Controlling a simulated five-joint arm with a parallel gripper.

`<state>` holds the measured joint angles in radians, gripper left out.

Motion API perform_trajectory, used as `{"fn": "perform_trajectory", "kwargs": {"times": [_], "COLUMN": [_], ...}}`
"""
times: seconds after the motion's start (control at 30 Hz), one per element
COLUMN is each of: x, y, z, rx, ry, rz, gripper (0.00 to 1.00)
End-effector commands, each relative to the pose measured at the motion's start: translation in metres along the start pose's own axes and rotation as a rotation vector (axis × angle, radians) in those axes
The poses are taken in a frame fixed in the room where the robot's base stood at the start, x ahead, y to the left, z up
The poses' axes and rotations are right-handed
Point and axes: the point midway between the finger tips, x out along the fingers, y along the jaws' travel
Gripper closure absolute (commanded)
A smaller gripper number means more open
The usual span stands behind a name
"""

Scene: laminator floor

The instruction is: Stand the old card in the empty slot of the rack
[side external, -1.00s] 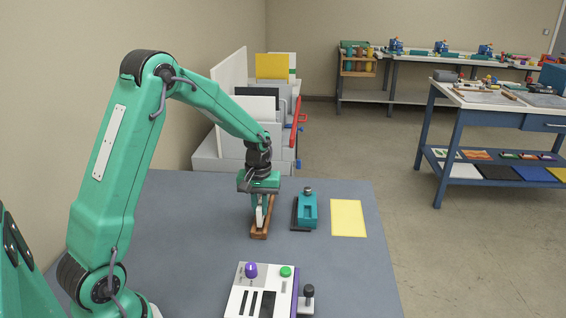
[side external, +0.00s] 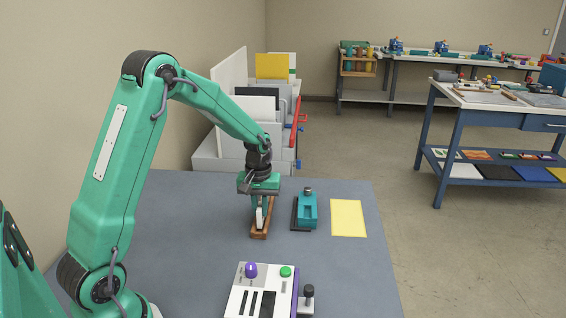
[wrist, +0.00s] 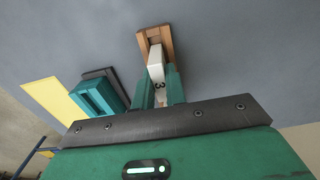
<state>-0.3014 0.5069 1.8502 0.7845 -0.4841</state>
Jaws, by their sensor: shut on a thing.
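My gripper (side external: 259,200) points down over the grey table and is shut on a white card (wrist: 156,62) with a dark mark like a 3. The fingers (wrist: 158,90) flank it in the wrist view. The brown wooden rack (side external: 258,236) lies directly under the gripper, and it also shows in the wrist view (wrist: 143,39). The card (side external: 260,217) looks roughly upright at the rack. The fingers and card hide much of the rack, so I cannot tell whether the card's lower edge is inside a slot.
A teal device (side external: 307,208) with a dark base stands just right of the rack. A yellow sheet (side external: 348,218) lies farther right. A white control box (side external: 243,298) with purple and green knobs is at the front. Bare table lies left of the rack.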

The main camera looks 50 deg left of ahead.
Motion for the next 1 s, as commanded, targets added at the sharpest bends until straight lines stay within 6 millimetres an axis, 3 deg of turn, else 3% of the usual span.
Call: {"fn": "perform_trajectory", "kwargs": {"times": [1.0], "x": [0.0058], "y": [0.0], "z": [0.0], "rx": [0.0], "ry": [0.0], "rz": [0.0], "gripper": [1.0]}}
